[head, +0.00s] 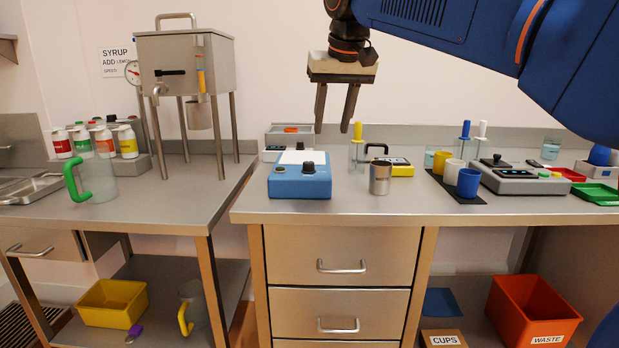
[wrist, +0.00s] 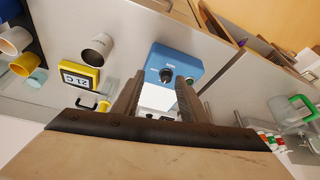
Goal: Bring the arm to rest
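My gripper (head: 336,109) hangs fingers-down in the air above the back of the right-hand counter, and its fingers are apart with nothing between them. In the wrist view my gripper (wrist: 160,92) is also open and empty. Below it is a blue scale-like device (head: 300,184) with a white top, apart from the fingers. It also shows beyond the fingertips in the wrist view (wrist: 175,62). My arm reaches in from the upper right of the head view.
A metal cup (head: 380,178) and yellow display unit (head: 401,168) stand near the blue device. The steel hopper (head: 187,62) stands on the left bench, near a green-handled jug (head: 95,185). Coloured cups (head: 468,182) and a grey device (head: 515,178) are to the right.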

